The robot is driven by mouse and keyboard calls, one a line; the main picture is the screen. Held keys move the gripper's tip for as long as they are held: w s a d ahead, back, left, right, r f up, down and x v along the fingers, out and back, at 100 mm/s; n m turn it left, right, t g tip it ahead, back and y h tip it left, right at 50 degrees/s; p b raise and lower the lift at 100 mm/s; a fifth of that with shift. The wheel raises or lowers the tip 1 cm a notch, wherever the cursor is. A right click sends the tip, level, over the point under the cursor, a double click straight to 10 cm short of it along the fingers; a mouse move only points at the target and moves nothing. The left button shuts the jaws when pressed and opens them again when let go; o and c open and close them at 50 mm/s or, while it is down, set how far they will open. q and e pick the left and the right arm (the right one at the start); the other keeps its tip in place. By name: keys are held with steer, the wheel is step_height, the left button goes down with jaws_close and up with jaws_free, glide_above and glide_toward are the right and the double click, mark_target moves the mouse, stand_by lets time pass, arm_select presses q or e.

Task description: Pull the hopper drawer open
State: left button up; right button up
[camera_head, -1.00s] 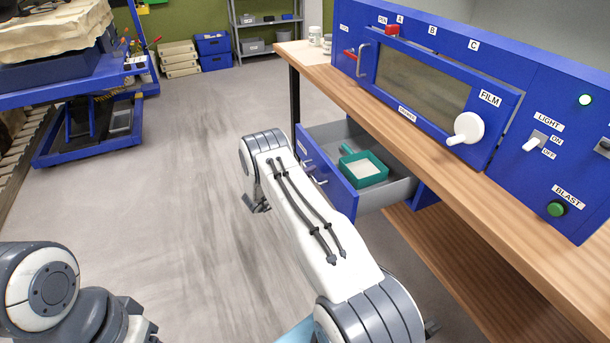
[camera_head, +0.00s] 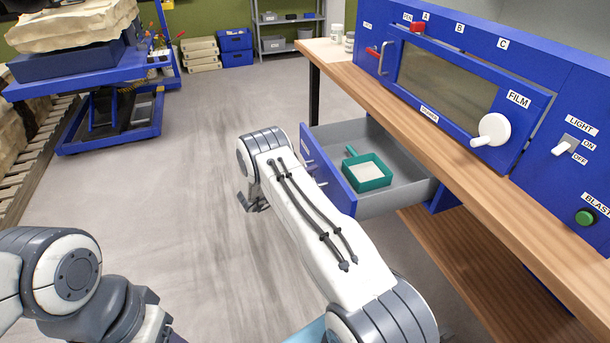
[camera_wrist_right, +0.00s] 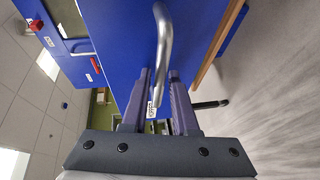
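The hopper drawer (camera_head: 329,182) under the bench stands pulled out, its blue front facing left and its grey inside showing. A teal square scoop (camera_head: 366,172) with pale contents lies in it. The silver drawer handle (camera_wrist_right: 163,45) crosses the middle of the right wrist view; in the head view only its ends show past my forearm. My right gripper (camera_wrist_right: 160,80) has its fingers closely on either side of the handle bar and appears shut on it. In the head view its fingertips are hidden behind my forearm.
The wooden bench (camera_head: 440,140) carries a blue cabinet (camera_head: 552,105) with switches and a window. A lower shelf (camera_head: 490,265) runs beneath it. A blue lift cart (camera_head: 110,132) with a rock stands at the far left. The floor left of the drawer is clear.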

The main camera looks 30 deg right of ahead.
steer(key=b+v, duration=0.1)
steer(key=v, duration=0.9)
steer(key=shift+a, duration=0.25)
steer(key=shift+r, duration=0.1)
